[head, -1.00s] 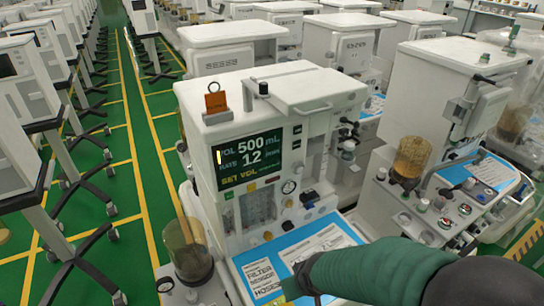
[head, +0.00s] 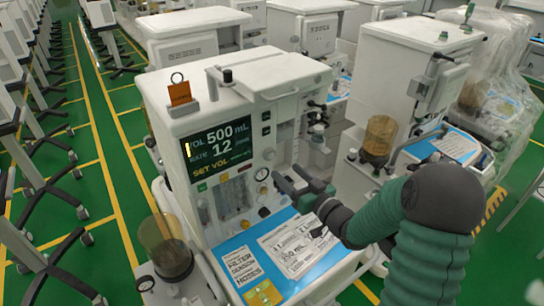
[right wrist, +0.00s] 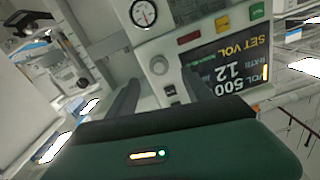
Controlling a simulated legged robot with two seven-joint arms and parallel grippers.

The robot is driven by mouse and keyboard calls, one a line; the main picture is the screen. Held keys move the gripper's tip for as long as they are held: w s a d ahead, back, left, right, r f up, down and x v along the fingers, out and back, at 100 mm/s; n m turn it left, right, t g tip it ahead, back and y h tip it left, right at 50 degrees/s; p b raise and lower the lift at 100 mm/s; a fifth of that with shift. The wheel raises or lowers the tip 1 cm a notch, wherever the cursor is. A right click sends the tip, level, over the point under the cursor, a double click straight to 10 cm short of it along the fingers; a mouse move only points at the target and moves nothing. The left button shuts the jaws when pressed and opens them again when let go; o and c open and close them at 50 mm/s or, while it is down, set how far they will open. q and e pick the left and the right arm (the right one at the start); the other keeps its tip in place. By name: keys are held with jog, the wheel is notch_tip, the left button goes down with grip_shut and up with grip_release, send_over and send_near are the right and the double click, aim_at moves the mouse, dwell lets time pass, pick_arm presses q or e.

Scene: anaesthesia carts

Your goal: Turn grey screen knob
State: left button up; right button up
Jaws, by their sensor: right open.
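The cart's screen (head: 221,148) is dark and reads VOL 500 mL, RATE 12 and SET VOL. A round light grey knob (head: 268,153) sits on the front panel just right of the screen. In the right wrist view the knob (right wrist: 158,65) appears between and beyond the two fingers, beside the upside-down screen (right wrist: 230,62). My right gripper (head: 287,175) is open and empty, in front of the panel, a little below and right of the knob. It appears apart from the knob. My left gripper is not in view.
A round gauge (right wrist: 143,14) is near the knob. A blue work surface with printed sheets (head: 290,245) lies under my right arm. An orange tag (head: 180,93) stands on the cart top. A clear canister (head: 165,245) is at the left front. Other carts stand behind and right.

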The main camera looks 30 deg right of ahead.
aim_at(272, 157)
jog(key=w+p, duration=0.1)
jog(key=w, duration=0.6)
jog(key=shift+w, duration=0.75)
jog(key=shift+a, duration=0.15)
jog(key=shift+c, duration=0.7)
jog(key=shift+s, duration=0.1)
grip_shut()
